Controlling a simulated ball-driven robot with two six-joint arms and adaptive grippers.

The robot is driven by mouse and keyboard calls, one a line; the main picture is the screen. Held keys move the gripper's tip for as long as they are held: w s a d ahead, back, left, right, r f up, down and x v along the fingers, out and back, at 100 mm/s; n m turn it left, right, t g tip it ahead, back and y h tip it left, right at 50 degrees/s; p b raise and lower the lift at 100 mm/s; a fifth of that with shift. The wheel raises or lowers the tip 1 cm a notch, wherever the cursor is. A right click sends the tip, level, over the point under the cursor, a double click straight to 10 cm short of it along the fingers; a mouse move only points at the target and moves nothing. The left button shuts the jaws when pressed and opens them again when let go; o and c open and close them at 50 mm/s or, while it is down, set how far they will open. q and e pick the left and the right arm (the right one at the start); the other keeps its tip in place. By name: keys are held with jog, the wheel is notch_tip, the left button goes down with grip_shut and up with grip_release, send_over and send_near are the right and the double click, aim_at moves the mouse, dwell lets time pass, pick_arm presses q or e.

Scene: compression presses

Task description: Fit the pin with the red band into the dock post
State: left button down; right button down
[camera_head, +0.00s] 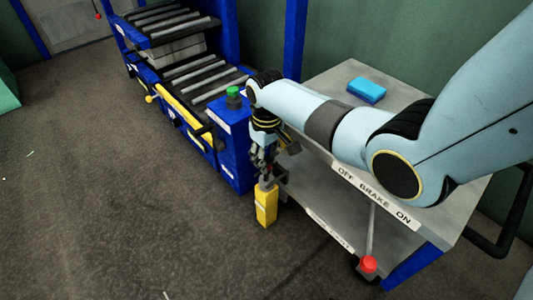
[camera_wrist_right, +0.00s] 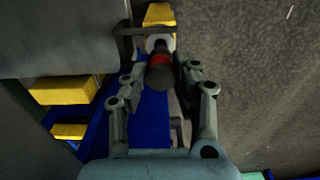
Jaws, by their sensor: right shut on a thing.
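My right gripper (camera_head: 264,163) hangs at the cart's front left corner, pointing down. In the right wrist view its two fingers (camera_wrist_right: 163,72) are shut on the pin with the red band (camera_wrist_right: 160,60), a dark cylinder with a red ring. The pin's far end lines up with a pale round part beside a yellow block (camera_wrist_right: 159,14). In the head view this yellow block (camera_head: 266,205) is directly below the gripper. It seems to belong to the dock post. I cannot tell how far the pin is inside it. My left gripper is not in view.
A grey cart (camera_head: 322,82) with a blue block (camera_head: 366,90) on top stands to the right. It has a red-knobbed brake lever (camera_head: 369,263). A blue roller station (camera_head: 236,150) with a green button (camera_head: 233,92) stands behind left. The floor at left is clear.

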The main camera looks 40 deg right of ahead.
aim_at(267, 160)
jog(key=shift+p, duration=0.75)
dwell(1.2)
jog(key=shift+f+b, duration=1.25)
jog(key=shift+f, duration=0.8)
jog(key=c, duration=0.9)
grip_release()
jog(key=shift+c, duration=0.2)
notch_tip(267, 160, up, 8)
jog(key=shift+f, duration=0.25)
